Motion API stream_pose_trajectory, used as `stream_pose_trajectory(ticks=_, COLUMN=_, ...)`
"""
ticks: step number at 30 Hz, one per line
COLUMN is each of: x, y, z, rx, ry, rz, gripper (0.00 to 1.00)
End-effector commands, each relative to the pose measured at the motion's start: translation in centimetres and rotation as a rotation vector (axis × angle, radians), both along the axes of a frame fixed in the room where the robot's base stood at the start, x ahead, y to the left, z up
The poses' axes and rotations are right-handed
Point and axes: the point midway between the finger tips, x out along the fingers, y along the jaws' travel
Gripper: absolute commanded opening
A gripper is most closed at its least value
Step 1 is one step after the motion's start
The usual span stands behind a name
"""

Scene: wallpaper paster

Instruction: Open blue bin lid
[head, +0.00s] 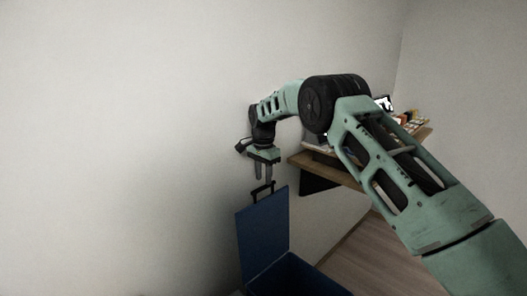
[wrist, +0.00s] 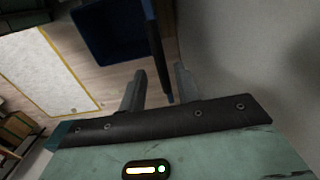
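The blue bin (head: 292,278) stands at the bottom of the head view, its open body partly cut off by the frame. Its blue lid (head: 264,235) stands raised, close to upright, with a black handle (head: 263,190) on its top edge. My gripper (head: 263,178) points down just above the handle, fingers apart. In the wrist view the lid shows nearly edge-on (wrist: 153,40), reaching toward the space between my open fingers (wrist: 160,88). The bin's dark blue inside (wrist: 108,32) shows beyond. No grip on the handle is visible; whether a finger touches it I cannot tell.
A wooden desk (head: 330,170) with several items stands against the wall behind my arm. The pale wall (head: 120,130) is close on the left. Wooden floor (head: 375,255) is open to the right of the bin. A pale yellow-edged panel (wrist: 55,75) lies on the floor.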

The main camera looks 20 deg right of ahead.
Motion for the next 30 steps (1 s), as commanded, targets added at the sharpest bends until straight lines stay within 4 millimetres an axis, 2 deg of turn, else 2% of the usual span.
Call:
stream_pose_trajectory(ticks=9, x=0.2, y=0.0, z=7.5, rx=-0.001, ry=-0.004, rz=0.0, gripper=0.32)
stream_pose_trajectory(ticks=15, x=0.2, y=0.0, z=10.8, rx=-0.001, ry=-0.001, rz=0.0, gripper=0.32)
stream_pose_trajectory(ticks=21, x=0.2, y=0.0, z=12.0, rx=0.0, ry=0.0, rz=-0.001, gripper=0.32)
stream_pose_trajectory(ticks=30, x=0.1, y=0.0, z=12.1, rx=0.0, ry=0.001, rz=-0.001, gripper=0.32)
